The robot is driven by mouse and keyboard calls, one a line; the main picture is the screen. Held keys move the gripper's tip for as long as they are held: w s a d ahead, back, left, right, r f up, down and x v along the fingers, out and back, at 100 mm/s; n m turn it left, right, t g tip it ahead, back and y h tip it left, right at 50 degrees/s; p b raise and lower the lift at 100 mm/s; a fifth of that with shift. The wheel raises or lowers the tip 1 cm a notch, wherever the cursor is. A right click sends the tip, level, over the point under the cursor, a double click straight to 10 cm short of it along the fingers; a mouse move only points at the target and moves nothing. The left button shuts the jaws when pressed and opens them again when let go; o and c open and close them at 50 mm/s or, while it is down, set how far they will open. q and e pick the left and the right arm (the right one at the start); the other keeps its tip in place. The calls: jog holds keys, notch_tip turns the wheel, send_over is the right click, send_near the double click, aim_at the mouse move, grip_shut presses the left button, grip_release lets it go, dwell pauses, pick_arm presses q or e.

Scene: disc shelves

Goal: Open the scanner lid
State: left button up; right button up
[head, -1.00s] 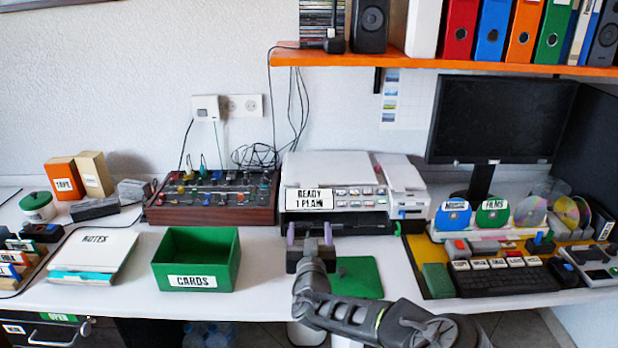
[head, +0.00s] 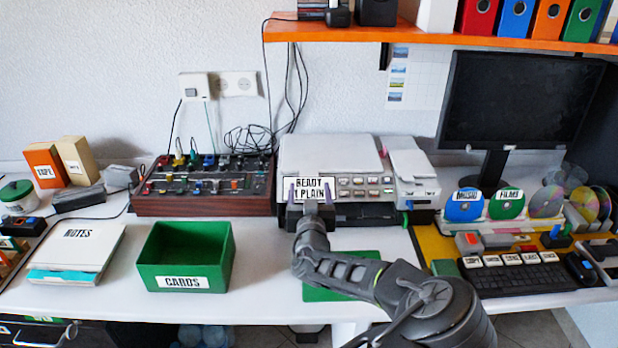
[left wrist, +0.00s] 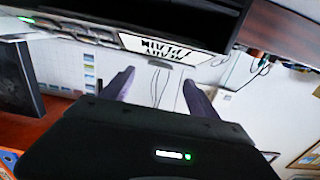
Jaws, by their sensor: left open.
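The scanner (head: 322,152) is a white and grey machine at the back middle of the desk. Its pale lid lies flat and shut. A "READY 1 PLAIN" sign (head: 314,181) and several buttons are on its front. My left gripper (head: 309,192) is open and empty just in front of the sign, with its two purple fingers pointing up at the machine. In the left wrist view the fingers (left wrist: 158,77) are apart, and the sign (left wrist: 168,38) appears upside down beyond them. I cannot tell if the fingers touch the scanner. My right gripper is not in view.
A green "CARDS" box (head: 196,282) stands left of my arm. A wood-sided mixer (head: 205,205) is left of the scanner. A green mat (head: 330,292) lies under my arm. The monitor (head: 522,100) and a keyboard (head: 515,280) are at the right. An orange shelf (head: 400,36) hangs above.

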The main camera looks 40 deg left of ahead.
aim_at(309, 176)
pick_arm(q)
jog(key=x, duration=0.6)
jog(key=shift+c, duration=0.2)
grip_shut()
dwell(0.5)
